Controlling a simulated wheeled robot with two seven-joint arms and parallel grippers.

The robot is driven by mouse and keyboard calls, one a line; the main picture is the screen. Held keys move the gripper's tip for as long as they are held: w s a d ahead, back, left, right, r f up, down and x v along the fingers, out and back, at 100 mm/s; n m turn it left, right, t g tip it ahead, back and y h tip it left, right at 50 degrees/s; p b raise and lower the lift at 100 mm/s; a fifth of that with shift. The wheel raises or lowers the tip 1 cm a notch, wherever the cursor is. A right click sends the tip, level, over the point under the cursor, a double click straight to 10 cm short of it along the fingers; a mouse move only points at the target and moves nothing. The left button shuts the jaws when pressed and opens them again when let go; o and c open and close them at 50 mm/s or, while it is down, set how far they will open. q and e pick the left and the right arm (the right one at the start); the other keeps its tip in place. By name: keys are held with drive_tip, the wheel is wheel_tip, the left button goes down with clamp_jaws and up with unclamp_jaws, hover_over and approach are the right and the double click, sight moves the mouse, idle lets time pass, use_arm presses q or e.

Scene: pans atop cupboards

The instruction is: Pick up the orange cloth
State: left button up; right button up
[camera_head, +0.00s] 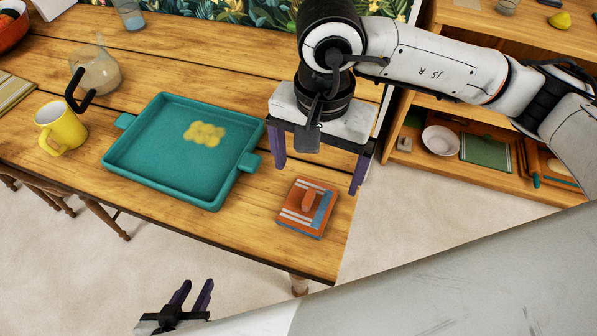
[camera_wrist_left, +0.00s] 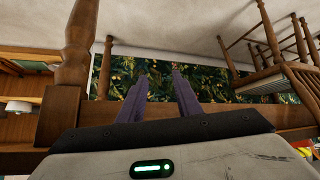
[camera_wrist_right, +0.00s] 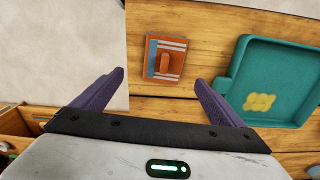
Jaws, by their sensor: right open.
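The orange cloth (camera_head: 293,194), folded with white and blue stripes, lies flat near the front right corner of the wooden table (camera_head: 190,235). A small brown-orange elongated piece (camera_head: 308,201) lies on top of it. My right gripper (camera_head: 316,181) is open and empty, pointing down above the cloth's far side without touching it. In the right wrist view, the cloth (camera_wrist_right: 178,71) shows just beyond and between the fingertips. My left gripper (camera_head: 192,287) is off the table's front edge, low at the bottom of the head view. Its fingers are apart with nothing between them (camera_wrist_left: 158,76).
A teal tray (camera_head: 150,160) with a yellow patch inside sits left of the cloth. A yellow mug (camera_head: 62,128) and a glass pitcher (camera_head: 97,75) stand further left. A wooden shelf unit (camera_head: 455,185) stands at the right. Chair and table legs are near my left gripper.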

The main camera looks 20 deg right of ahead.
sight(309, 196)
drive_tip(key=shift+w+f, duration=0.25)
drive_tip(key=shift+f, duration=0.3)
drive_tip(key=shift+w+f, duration=0.2)
drive_tip(key=shift+f, duration=0.35)
drive_tip(key=shift+s+f, duration=0.2)
drive_tip(key=shift+f, duration=0.35)
drive_tip(key=shift+s+f, duration=0.15)
drive_tip(key=shift+f, duration=0.35)
drive_tip(key=shift+a+f, duration=0.1)
drive_tip(key=shift+f, duration=0.5)
drive_tip(key=f, duration=0.1)
drive_tip(key=a+f+p, duration=0.1)
drive_tip(key=f, duration=0.1)
drive_tip(key=shift+s+f, duration=0.2)
drive_tip(key=shift+f, duration=0.45)
drive_tip(key=shift+w+f, duration=0.1)
drive_tip(key=shift+f, duration=0.15)
drive_tip(key=c, duration=1)
use_arm(q)
drive_tip(key=shift+s+a, duration=0.15)
drive_tip(key=shift+s, duration=0.3)
use_arm(e)
drive_tip(key=shift+r, duration=0.1)
drive_tip(key=shift+c, duration=0.7)
